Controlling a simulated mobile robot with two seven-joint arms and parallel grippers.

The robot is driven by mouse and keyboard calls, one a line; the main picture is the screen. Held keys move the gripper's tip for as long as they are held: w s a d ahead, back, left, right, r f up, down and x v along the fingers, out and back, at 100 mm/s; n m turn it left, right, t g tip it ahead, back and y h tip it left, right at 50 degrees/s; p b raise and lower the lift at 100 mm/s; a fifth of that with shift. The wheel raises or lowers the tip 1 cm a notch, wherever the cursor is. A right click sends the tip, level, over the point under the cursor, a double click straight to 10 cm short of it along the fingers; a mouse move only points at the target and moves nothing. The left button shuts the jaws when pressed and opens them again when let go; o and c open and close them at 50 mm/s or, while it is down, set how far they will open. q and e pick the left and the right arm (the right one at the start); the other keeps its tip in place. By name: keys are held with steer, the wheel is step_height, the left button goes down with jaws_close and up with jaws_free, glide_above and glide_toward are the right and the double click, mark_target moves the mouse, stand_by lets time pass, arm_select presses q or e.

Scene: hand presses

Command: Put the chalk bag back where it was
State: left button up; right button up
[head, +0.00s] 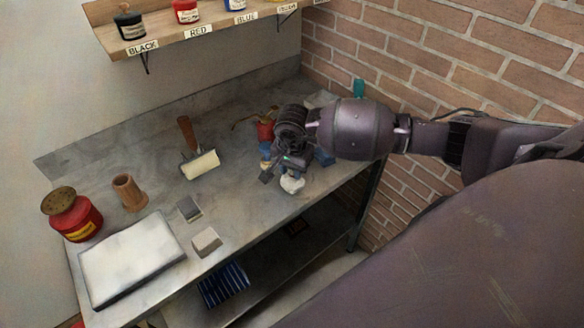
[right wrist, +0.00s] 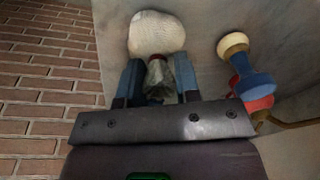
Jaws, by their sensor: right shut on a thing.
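The chalk bag is a pale, rounded pouch with a gathered grey neck. In the head view its white body (head: 292,184) shows just below my right gripper (head: 283,171), over the right part of the grey workbench (head: 235,210), near the front edge. In the right wrist view the chalk bag (right wrist: 156,33) bulges out beyond the fingertips, its neck between the two blue-grey fingers of my right gripper (right wrist: 158,78). The gripper is shut on the neck. I cannot tell whether the bag touches the bench. My left gripper is not in view.
A blue and red handled tool (right wrist: 248,75) stands close beside the gripper. A roller (head: 201,165), wooden pot (head: 130,193), red tin (head: 75,215), white slab (head: 130,258) and small blocks (head: 206,242) occupy the left. A brick wall (head: 440,60) bounds the right; a shelf (head: 190,30) hangs above.

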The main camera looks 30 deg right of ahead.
steer(key=shift+f, duration=0.15)
steer(key=o, duration=1)
steer(key=shift+o, duration=0.2)
